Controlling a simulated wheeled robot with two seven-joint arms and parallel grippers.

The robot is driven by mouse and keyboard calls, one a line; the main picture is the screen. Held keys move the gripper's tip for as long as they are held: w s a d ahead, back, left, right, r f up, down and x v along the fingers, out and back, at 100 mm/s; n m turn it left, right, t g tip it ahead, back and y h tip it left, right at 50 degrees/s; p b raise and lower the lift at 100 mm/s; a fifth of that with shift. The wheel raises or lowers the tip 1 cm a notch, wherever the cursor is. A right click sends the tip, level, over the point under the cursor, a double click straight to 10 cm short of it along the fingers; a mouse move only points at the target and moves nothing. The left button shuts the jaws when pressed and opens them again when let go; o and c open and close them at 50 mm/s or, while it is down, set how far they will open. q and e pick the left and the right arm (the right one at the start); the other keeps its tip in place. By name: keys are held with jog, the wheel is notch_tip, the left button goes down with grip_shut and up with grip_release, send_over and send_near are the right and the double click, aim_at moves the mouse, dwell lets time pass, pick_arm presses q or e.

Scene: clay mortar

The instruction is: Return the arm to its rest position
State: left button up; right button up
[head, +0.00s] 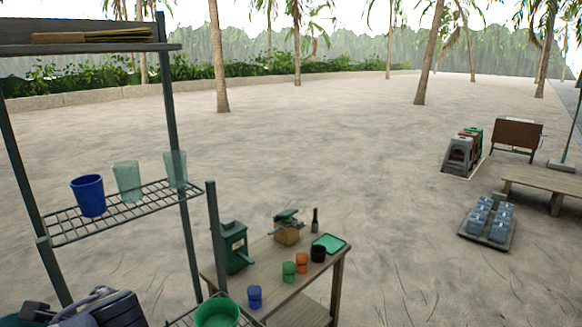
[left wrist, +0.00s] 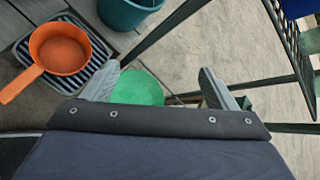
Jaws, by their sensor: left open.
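My left gripper (left wrist: 162,82) shows in the left wrist view with its two grey fingers spread wide apart and nothing held between them. A green round thing (left wrist: 138,90) lies beyond the fingers, partly hidden by the gripper's dark body; I cannot tell how far below it is. In the head view, dark parts of my arm show at the bottom left edge, by the metal shelf (head: 120,215), and the gripper's fingers cannot be made out there. My right gripper is in neither view.
The shelf's posts and wire racks stand close by. It holds a blue cup (head: 88,196) and two clear green cups. A green bowl (head: 217,314) sits lower. A wooden table (head: 272,262) stands beyond. The left wrist view shows an orange pan (left wrist: 60,50) and a teal bucket (left wrist: 125,14). Open sand lies right.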

pick_arm(q)
jog(key=s+d+f+n+g+h, duration=0.2)
jog(key=s+d+f+n+h, duration=0.2)
jog(key=s+f+n, duration=0.25)
jog(key=s+d+f+n+t+h, duration=0.1)
jog(key=s+d+n+h, duration=0.2)
jog(key=d+n, duration=0.3)
jog(key=s+d+f+n+t+h, duration=0.1)
jog(key=s+d+n+h, duration=0.1)
jog(key=d+n+h, duration=0.3)
jog(key=shift+s+d+n+h, duration=0.4)
jog(key=shift+d+h, duration=0.2)
jog(key=shift+d, duration=0.2)
